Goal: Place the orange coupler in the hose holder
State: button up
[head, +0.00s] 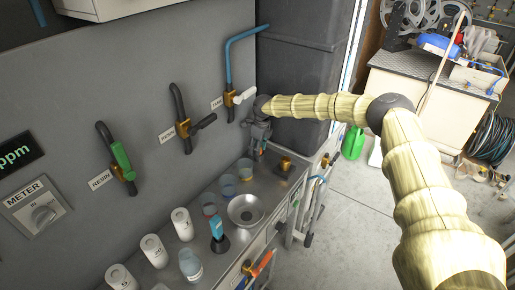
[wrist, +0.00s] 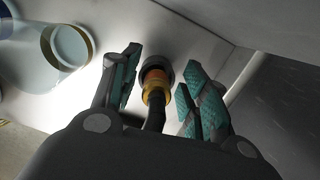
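An orange-and-brass coupler (wrist: 154,84) with a dark hose on it shows in the wrist view, between my fingers. A dark round ring (wrist: 158,64) surrounds its far end; I cannot tell whether this is the hose holder. My gripper (wrist: 160,92) is open, with a gap on both sides of the coupler. In the head view my gripper (head: 258,150) points down over the far end of the metal bench. A small brass fitting (head: 286,164) stands on the bench to its right; I cannot tell if it is the same coupler.
Clear cups (head: 229,184) and a metal funnel bowl (head: 246,209) stand close to my gripper on the bench. White containers (head: 154,250) and a blue-topped tool (head: 217,228) are nearer. Wall valves (head: 180,120) line the left. Hoses hang (head: 318,190) off the bench's right side.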

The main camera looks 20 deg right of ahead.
jog(key=shift+s+d+r+b, duration=0.1)
jog(key=shift+r+b, duration=0.3)
jog(key=shift+r, duration=0.9)
jog(key=shift+s+d+r+b, duration=0.15)
jog(key=shift+r+b, duration=0.2)
jog(key=shift+r, duration=0.95)
jog(key=shift+s+d+r+b, duration=0.1)
jog(key=shift+r+b, duration=0.3)
jog(key=shift+r, duration=0.9)
